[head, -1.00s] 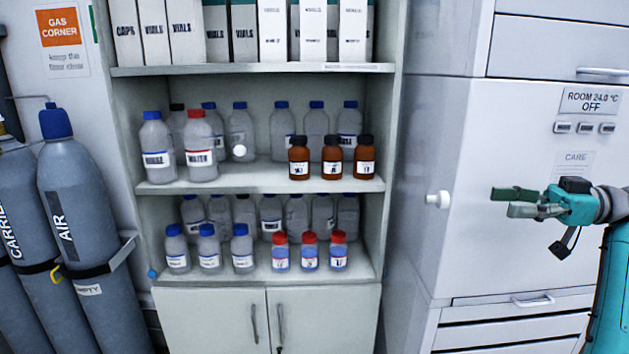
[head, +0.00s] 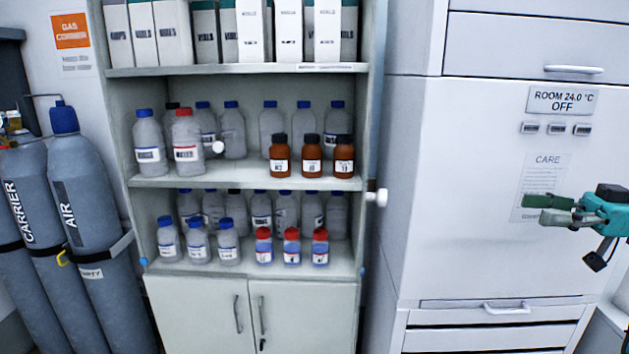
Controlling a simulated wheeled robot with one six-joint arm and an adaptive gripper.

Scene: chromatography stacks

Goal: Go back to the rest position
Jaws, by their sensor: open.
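My gripper (head: 545,210) is at the right side of the head view, in front of the white oven-like cabinet (head: 450,235). Its two green fingers point left and stand apart, with nothing seen between them. The teal body of the gripper runs to the picture's right edge, and the rest of the arm is out of view. A black part with a cable hangs below it.
An open shelf unit (head: 245,182) holds bottles and boxes on several levels, over closed doors (head: 195,315). Grey gas cylinders (head: 85,215) stand strapped at the left. A white knob (head: 377,197) sticks out between shelf and cabinet. Drawers (head: 490,335) lie below.

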